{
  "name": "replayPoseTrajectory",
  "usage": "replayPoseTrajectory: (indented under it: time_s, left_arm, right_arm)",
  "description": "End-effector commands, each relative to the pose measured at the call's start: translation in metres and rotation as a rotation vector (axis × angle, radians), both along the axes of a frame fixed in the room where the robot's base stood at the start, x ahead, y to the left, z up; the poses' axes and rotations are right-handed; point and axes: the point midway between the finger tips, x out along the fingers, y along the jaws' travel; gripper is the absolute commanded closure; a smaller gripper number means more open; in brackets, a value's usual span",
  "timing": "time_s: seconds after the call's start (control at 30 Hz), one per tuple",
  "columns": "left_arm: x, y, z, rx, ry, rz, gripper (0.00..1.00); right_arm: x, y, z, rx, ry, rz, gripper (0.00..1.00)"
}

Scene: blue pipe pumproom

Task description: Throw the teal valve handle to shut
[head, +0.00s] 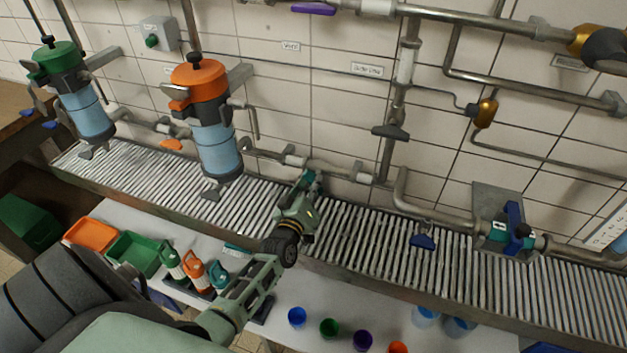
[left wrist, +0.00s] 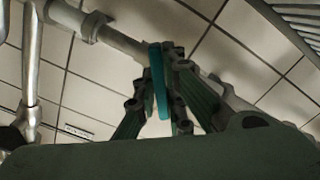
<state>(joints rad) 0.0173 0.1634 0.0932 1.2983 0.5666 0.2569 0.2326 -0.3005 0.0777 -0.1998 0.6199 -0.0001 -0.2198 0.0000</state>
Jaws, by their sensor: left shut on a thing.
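The teal valve handle (left wrist: 158,82) shows in the left wrist view as a narrow teal bar standing between my left gripper's fingers (left wrist: 164,98), in front of a grey pipe. My left gripper (head: 309,185) is shut on the handle. In the head view the gripper reaches over the slatted grating to the low pipe along the wall, and it hides most of the handle there. How far the handle is turned cannot be told. My right gripper is in neither view.
Two filter housings, one with an orange lid (head: 199,80) and one with a green lid (head: 57,56), stand left. A blue valve handle (head: 422,241) is to the right. Coloured cups and bottles sit on a white table (head: 450,340) below the grating (head: 350,240).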

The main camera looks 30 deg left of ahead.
Motion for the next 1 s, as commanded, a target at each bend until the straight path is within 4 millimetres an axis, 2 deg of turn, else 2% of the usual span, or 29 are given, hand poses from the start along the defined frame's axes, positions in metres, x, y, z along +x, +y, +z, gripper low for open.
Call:
replayPoseTrajectory:
  time_s: [0.5,1.0]
  left_arm:
    - [-0.001,-0.001,-0.002,0.438,0.111,-0.002,1.0]
    - [-0.001,-0.001,-0.002,0.628,0.156,-0.002,1.0]
  right_arm:
    - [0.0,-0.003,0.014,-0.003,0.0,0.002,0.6]
    - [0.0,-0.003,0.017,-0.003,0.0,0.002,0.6]
